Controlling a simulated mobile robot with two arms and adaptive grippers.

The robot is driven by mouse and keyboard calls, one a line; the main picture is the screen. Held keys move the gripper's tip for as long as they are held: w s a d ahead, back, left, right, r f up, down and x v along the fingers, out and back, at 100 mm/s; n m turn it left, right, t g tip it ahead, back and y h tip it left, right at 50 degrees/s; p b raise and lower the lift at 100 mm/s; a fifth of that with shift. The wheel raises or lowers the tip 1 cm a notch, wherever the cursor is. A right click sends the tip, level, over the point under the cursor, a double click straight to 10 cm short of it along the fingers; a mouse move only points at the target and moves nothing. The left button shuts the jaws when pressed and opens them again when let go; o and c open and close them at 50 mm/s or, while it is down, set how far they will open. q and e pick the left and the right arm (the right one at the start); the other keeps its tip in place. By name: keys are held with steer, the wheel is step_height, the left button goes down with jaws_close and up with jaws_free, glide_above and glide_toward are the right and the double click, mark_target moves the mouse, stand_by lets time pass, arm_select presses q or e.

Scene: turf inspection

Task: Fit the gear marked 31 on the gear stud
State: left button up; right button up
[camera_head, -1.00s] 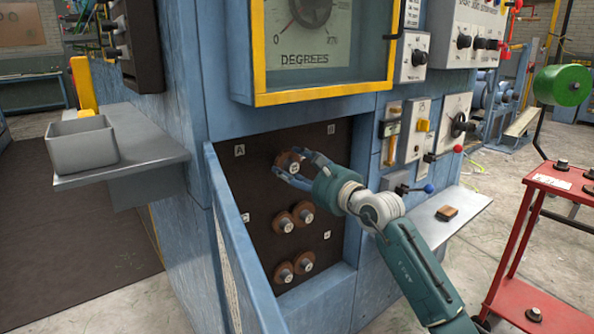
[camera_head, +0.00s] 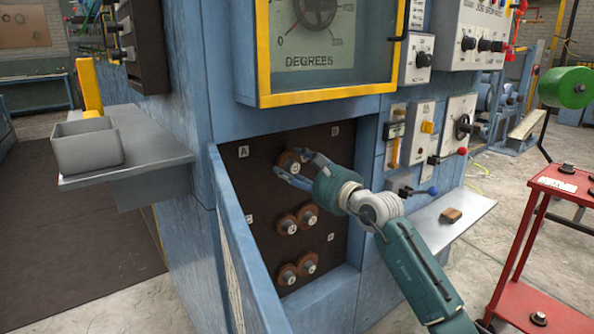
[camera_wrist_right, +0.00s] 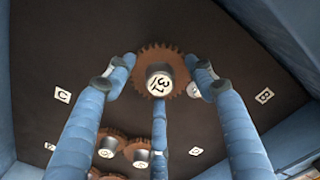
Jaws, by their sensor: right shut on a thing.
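The brown toothed gear marked 31 (camera_head: 290,161) is at the upper part of the dark recessed panel (camera_head: 268,207). In the right wrist view the gear (camera_wrist_right: 161,73) shows its silver hub with "31" facing me. My right gripper (camera_head: 297,165) is shut on this gear, its blue fingers around the rim; they also show in the wrist view (camera_wrist_right: 158,80). A pale round end (camera_wrist_right: 194,90), perhaps a stud, shows beside the gear, partly behind a finger. The gear's back is hidden, so I cannot tell whether it is on a stud. My left gripper is out of view.
Below are more brown gears, a middle pair (camera_head: 297,219) and a lower pair (camera_head: 297,269). An open blue door (camera_head: 240,240) stands left of the recess. A shelf (camera_head: 455,220) with a small brown block (camera_head: 451,215) is at right. A grey bin (camera_head: 87,146) sits far left.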

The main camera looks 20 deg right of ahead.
steer(key=shift+w+a+r, duration=0.1)
steer(key=shift+w+a, duration=0.1)
steer(key=shift+w, duration=0.3)
steer(key=o, duration=1.3)
steer(key=shift+s+d, duration=0.2)
steer(key=shift+s, duration=0.15)
steer(key=v, duration=1.1)
steer(key=shift+s, duration=0.1)
